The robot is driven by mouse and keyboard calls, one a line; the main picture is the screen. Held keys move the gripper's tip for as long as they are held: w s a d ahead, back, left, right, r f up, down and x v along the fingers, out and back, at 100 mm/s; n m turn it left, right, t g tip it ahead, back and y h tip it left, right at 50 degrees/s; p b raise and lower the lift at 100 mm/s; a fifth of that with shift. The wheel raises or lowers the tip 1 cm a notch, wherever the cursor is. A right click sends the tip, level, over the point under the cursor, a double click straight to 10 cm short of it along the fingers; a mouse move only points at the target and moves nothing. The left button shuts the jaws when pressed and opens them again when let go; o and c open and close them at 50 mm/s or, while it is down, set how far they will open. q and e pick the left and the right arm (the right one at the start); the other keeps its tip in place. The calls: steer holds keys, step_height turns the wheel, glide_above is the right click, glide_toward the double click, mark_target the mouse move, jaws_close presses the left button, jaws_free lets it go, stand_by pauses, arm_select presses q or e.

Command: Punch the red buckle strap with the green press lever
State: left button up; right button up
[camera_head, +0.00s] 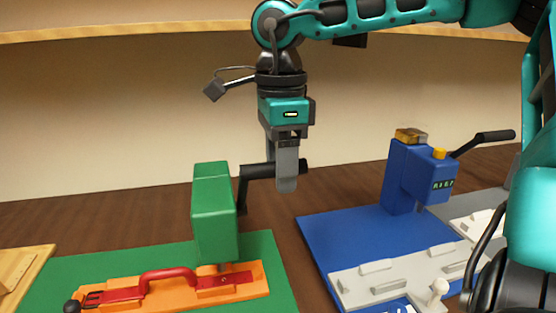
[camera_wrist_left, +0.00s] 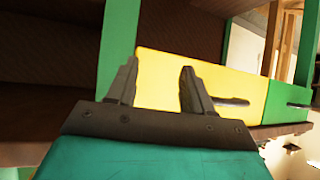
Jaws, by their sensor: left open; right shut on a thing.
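The green press (camera_head: 213,212) stands on a green base board at the front left. Its black lever (camera_head: 258,172) sticks out to the right, with the handle about level. My right gripper (camera_head: 287,182) comes down from above and is shut on this lever's handle. The red buckle strap (camera_head: 118,295) lies in an orange holder (camera_head: 259,273), its right part below the press head. My left gripper (camera_wrist_left: 158,92) shows only in the left wrist view, open and empty, in front of a yellow panel.
A blue press (camera_head: 408,178) with its own black lever stands on a blue board (camera_head: 335,238) at the right, with a grey holder (camera_head: 385,280) in front. A wooden board (camera_head: 22,268) lies at the left edge. Brown table shows between the green and blue boards.

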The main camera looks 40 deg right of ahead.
steer(key=shift+w+r, duration=0.15)
steer(key=shift+r, duration=0.05)
step_height(320, 180, up, 6)
steer(key=p, duration=0.4)
steer(key=shift+f+p, duration=0.1)
steer(key=shift+p, duration=0.3)
steer(key=shift+f, duration=0.1)
stand_by(0.4)
